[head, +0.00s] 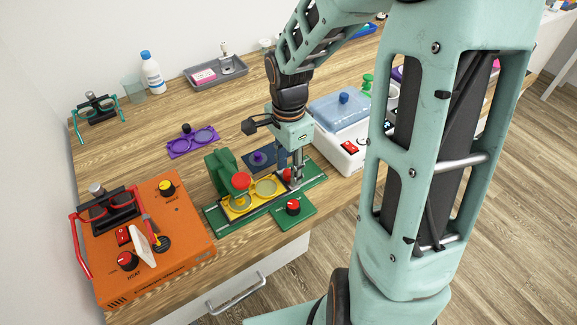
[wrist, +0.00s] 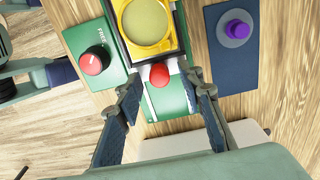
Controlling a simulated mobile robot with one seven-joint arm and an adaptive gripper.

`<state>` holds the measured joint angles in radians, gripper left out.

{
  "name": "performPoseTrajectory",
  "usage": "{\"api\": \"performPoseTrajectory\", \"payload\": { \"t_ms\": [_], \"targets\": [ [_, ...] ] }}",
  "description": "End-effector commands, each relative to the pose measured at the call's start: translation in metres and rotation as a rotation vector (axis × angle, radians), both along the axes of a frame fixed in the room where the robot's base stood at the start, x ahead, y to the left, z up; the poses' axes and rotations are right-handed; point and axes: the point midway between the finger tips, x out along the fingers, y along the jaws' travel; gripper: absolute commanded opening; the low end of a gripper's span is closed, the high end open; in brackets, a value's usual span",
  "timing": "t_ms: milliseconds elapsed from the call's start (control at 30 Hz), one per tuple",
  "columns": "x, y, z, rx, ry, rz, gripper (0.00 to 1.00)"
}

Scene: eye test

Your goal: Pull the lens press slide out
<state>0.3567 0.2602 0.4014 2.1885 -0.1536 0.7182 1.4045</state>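The lens press is a green base (head: 217,222) with a green upright (head: 222,172) and a red-topped press head (head: 241,181). Its yellow slide (head: 238,208) holds a round clear lens and lies in the green track, partly under the press head. The slide also shows in the wrist view (wrist: 178,52). A red knob (wrist: 159,75) sits at the slide's near end in the wrist view; in the head view the knob (head: 287,175) is beside my fingers. My gripper (wrist: 162,84) is open, pointing down, one finger on either side of the knob with visible gaps.
A green plate with a red dial (head: 293,207) adjoins the track. A dark blue pad with a purple knob (head: 258,158) lies on the other side. A white machine with a blue lid (head: 340,110) stands right, close to my gripper. An orange heater (head: 185,220) stands left.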

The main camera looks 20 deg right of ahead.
Motion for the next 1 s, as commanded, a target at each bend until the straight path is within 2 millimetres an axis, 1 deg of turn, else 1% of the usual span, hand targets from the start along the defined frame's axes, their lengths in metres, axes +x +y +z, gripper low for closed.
{"api": "performPoseTrajectory", "payload": {
  "t_ms": [100, 400, 433, 700, 767, 867, 1000],
  "targets": [
    [0.0, 0.0, 0.0, 0.0, 0.0, 0.0, 0.35],
    [0.0, 0.0, 0.0, 0.0, 0.0, -0.001, 0.02],
    [0.0, 0.0, 0.0, 0.0, 0.0, -0.001, 0.0],
    [0.0, 0.0, 0.001, 0.0, 0.0, -0.001, 0.0],
    [0.001, -0.003, 0.001, 0.0, 0.0, -0.002, 0.0],
    [0.007, -0.018, 0.001, 0.001, -0.001, -0.006, 0.0],
    [0.018, -0.051, 0.001, 0.0, -0.001, -0.008, 0.0]
  ]
}}
